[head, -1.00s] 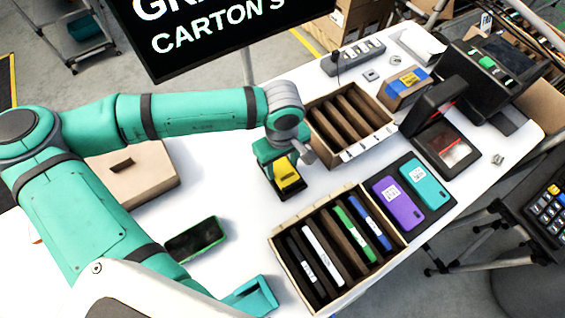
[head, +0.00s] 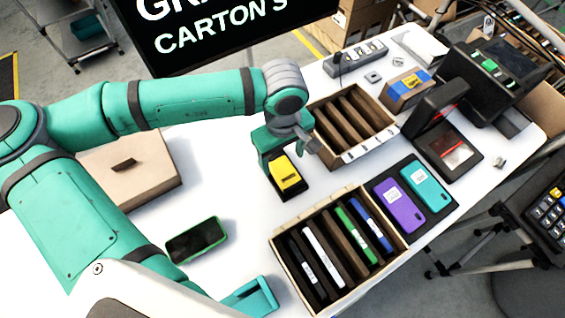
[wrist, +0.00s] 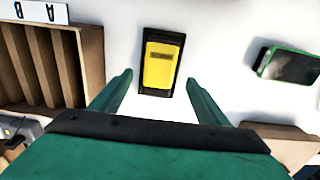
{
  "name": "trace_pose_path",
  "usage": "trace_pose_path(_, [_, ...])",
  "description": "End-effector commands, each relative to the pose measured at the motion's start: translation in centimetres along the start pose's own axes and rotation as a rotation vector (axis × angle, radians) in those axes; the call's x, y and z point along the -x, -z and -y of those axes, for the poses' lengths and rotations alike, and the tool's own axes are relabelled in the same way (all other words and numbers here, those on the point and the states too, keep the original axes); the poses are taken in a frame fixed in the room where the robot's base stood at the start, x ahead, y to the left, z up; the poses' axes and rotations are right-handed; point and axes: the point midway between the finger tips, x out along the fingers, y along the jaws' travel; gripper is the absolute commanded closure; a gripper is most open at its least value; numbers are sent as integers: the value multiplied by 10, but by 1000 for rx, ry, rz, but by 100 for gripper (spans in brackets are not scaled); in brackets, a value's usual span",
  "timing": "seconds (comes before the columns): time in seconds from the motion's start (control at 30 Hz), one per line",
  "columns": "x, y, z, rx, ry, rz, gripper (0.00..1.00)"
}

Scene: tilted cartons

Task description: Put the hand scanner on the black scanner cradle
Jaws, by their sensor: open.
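The hand scanner (head: 288,173), a yellow block, lies on the black scanner cradle (head: 294,194) on the white table. In the wrist view the yellow scanner (wrist: 160,66) lies flat within the outline of the black cradle (wrist: 163,35), lined up with it. My gripper (wrist: 158,80) is open, with one finger on each side of the scanner's near end and clear table visible between fingers and scanner. In the head view my gripper (head: 283,150) is just behind and above the scanner, partly hiding its far end.
A slotted carton (head: 350,125) stands close right of my gripper; another with several devices (head: 335,245) stands in front. A green-edged phone (head: 196,240) lies front left. A cardboard box (head: 130,170) is at left. The table between box and cradle is clear.

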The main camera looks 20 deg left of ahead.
Motion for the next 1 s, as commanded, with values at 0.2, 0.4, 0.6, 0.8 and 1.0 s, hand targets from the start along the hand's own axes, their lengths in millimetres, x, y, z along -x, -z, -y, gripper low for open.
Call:
trace_pose_path(0.2, [42, 0, 0, 0, -1, -2, 31])
trace_pose_path(0.4, [65, 0, 0, 0, 0, 0, 31])
trace_pose_path(0.6, [71, 0, 0, 0, 1, 0, 31])
trace_pose_path(0.8, [71, 0, 0, 0, 1, 0, 31])
trace_pose_path(1.0, [71, 0, 0, 0, 1, 0, 31])
